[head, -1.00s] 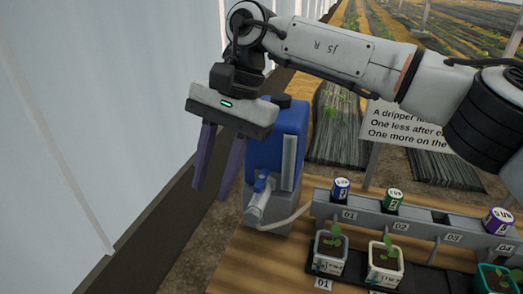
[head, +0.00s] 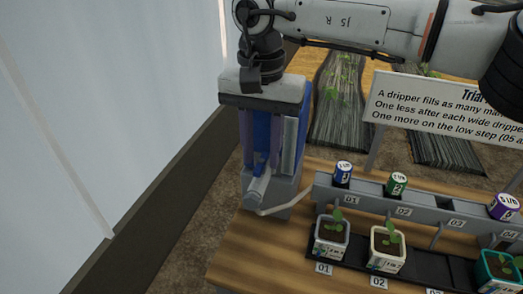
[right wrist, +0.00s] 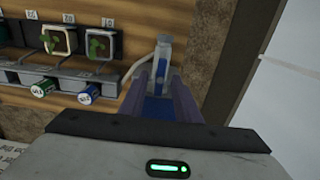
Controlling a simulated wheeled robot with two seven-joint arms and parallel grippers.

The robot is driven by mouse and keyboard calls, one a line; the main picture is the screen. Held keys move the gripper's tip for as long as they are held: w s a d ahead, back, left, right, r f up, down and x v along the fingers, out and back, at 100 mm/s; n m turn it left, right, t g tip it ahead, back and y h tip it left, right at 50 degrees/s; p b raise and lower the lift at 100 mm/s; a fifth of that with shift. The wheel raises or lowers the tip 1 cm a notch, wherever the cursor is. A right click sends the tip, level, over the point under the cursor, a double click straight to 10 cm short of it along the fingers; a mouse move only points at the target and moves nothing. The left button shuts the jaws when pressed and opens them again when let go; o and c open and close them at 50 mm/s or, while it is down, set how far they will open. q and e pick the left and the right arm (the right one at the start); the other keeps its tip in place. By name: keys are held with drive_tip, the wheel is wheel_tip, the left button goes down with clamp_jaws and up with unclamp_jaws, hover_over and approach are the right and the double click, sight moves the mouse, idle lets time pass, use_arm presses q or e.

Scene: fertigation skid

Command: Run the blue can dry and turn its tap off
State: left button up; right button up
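The blue can (head: 303,120) stands at the back left of the wooden bench, mostly behind my right gripper. A pale level strip (head: 289,148) runs down its front. Its grey tap (head: 258,190) with a blue handle (head: 260,167) sits low on the front, and the tap also shows in the right wrist view (right wrist: 163,62). My right gripper (head: 259,158) points down in front of the can, fingers apart, just above the tap. In the right wrist view blue shows between the fingers (right wrist: 160,95). I cannot tell whether they touch the handle. My left gripper is out of view.
A pale hose (head: 285,209) runs from the tap to a grey rail (head: 365,200) with blue (head: 343,174), green (head: 396,184) and purple (head: 503,207) drippers. Potted seedlings (head: 332,238) stand before it. A sign (head: 440,105) stands behind. Bare bench lies at front left.

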drive_tip(key=shift+f, duration=0.2)
drive_tip(key=shift+c, duration=0.2)
clamp_jaws()
